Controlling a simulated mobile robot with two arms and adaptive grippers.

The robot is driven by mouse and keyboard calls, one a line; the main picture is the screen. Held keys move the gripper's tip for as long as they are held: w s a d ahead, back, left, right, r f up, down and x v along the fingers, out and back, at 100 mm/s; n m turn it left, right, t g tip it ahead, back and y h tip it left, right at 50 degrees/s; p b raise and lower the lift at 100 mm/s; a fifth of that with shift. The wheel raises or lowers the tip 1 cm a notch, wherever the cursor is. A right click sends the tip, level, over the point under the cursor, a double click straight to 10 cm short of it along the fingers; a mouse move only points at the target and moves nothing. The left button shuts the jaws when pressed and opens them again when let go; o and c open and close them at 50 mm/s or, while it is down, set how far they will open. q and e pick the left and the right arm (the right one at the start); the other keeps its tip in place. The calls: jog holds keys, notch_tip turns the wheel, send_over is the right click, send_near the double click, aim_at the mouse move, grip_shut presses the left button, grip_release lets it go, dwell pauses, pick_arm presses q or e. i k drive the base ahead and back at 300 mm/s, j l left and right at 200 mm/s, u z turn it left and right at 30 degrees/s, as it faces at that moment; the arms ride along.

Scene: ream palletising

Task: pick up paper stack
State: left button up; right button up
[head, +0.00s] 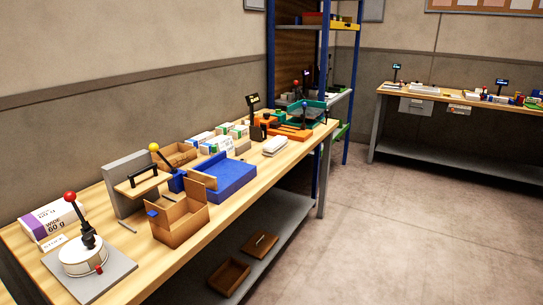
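A small white paper stack (275,146) lies on the long wooden workbench (240,190), right of the blue tray and near the bench's front edge. Several wrapped paper reams (217,144) in white with green and blue marks stand behind the blue tray. Another ream (52,218), white and purple and marked "WIDE 60 g", lies at the left end of the bench. I cannot tell from the picture which of these is the task's stack. Neither of my grippers is in view.
A blue tray (234,180), an open cardboard box (180,224), a grey upright press (125,175) and a red-knobbed device (84,255) crowd the bench. Orange and green machines (290,130) stand at its far end. A second bench (460,101) is at the back right. The floor (400,230) is clear.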

aim_at(273, 147)
jog(key=i+u, duration=0.1)
jog(key=i, duration=0.65)
jog(key=i+l, duration=0.15)
jog(key=i, duration=0.6)
jog(key=j+u, duration=0.05)
